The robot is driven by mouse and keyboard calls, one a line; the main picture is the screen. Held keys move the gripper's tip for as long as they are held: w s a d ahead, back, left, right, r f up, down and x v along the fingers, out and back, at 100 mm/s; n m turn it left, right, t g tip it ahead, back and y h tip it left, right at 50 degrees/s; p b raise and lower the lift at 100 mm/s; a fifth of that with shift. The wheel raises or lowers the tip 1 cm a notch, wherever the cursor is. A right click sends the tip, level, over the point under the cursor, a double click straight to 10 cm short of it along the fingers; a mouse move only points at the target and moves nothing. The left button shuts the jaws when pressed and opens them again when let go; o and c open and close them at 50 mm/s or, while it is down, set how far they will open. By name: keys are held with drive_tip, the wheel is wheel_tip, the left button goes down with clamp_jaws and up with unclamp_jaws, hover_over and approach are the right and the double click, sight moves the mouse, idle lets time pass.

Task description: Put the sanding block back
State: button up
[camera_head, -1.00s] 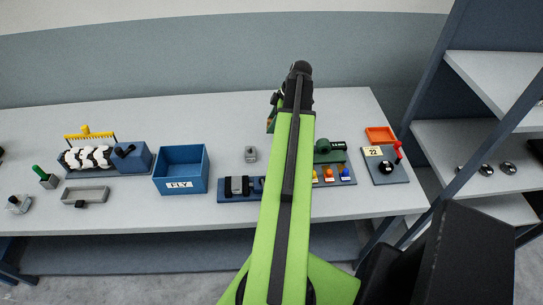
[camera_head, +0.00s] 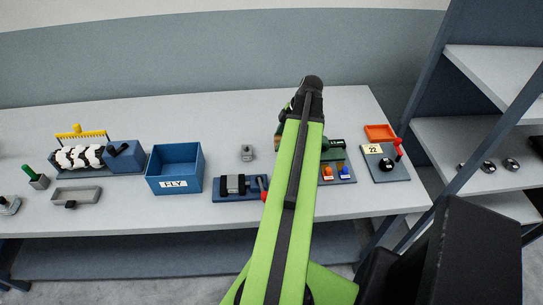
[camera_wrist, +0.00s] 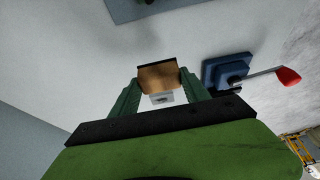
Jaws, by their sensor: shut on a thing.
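The sanding block (camera_wrist: 158,76), a tan block with a dark edge, is between the two green fingers of my gripper (camera_wrist: 157,86) in the wrist view. The gripper is shut on it. A small pale grey piece (camera_wrist: 161,99) shows just past the block in the wrist view. I cannot tell whether the block touches anything below.
Shelves (camera_head: 455,140) stand at right. The table's back is clear.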

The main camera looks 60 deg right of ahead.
sight(273, 154)
drive_tip(key=w+f, duration=0.1)
drive_tip(key=w, duration=0.2)
drive_tip(key=shift+a+f+b, duration=0.15)
drive_tip(key=shift+f+b, duration=0.25)
wheel_tip(273, 154, down, 4)
drive_tip(key=b, duration=0.4)
drive_tip(key=shift+f, duration=0.2)
drive_tip(key=shift+r, duration=0.25)
drive_tip(key=shift+f, duration=0.25)
drive_tip(key=o, duration=1.2)
drive_tip(key=shift+r, duration=0.1)
drive_tip(key=shift+r, duration=0.1)
drive_tip(key=shift+r, duration=0.2)
drive_tip(key=p+v, duration=1.1)
drive_tip(key=shift+s+r, duration=0.15)
drive_tip(key=shift+r, duration=0.2)
